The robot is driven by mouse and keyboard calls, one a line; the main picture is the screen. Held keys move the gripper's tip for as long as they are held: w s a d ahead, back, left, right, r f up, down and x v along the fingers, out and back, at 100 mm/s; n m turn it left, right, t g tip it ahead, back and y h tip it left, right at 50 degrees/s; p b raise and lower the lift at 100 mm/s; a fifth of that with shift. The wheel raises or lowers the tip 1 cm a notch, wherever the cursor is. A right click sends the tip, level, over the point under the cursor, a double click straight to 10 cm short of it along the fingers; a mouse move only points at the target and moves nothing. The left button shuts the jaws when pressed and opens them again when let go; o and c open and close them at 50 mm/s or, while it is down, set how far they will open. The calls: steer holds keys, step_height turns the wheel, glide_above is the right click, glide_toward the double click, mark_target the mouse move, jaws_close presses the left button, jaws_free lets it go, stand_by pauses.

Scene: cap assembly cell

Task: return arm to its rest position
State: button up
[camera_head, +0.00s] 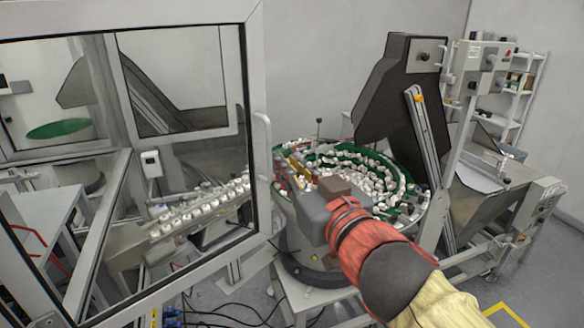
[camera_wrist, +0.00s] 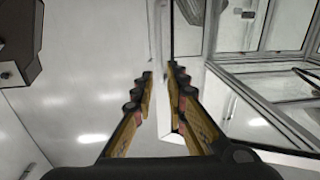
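My arm, with a red and dark grey wrist section, reaches from the lower right to the middle of the head view. My gripper (camera_head: 285,168) is at the near left rim of the round feeder bowl (camera_head: 418,212) in that picture. In the wrist view my gripper (camera_wrist: 160,80) shows two yellow-brown fingers with a gap between them. It is open and nothing is held. Part of the bowl is hidden behind my wrist.
The bowl holds many white caps (camera_head: 355,165). A framed glass door (camera_head: 262,130) stands close to my gripper on the left. A conveyor of caps (camera_head: 205,205) is behind its glass. A dark hopper (camera_head: 395,85) rises behind the bowl. Cables (camera_head: 215,312) lie on the floor.

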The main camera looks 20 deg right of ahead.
steer(key=shift+s, duration=0.3)
stand_by(0.4)
steer(key=s+d+f+m+g+h, duration=0.1)
steer(key=s+d+f+g+h, duration=0.2)
steer(key=f, duration=0.4)
steer(key=s+d+f+g+h, duration=0.1)
steer(key=d+f+g+h, duration=0.15)
steer(key=d+f, duration=0.3)
steer(key=s+a+f+g+y+b, duration=0.1)
steer(key=s+a+f+g+b, duration=0.1)
steer(key=f, duration=0.4)
steer(key=s+a+f+g+y+b, duration=0.2)
steer(key=s+a+f, duration=0.2)
steer(key=f, duration=0.3)
steer(key=s+a+f+g+y+b, duration=0.2)
steer(key=s+a+f+g, duration=0.1)
steer(key=f, duration=0.4)
steer(key=shift+s+f+n, duration=0.2)
steer(key=shift+s+n, duration=0.1)
steer(key=shift+s, duration=0.45)
steer(key=shift+a+r, duration=0.1)
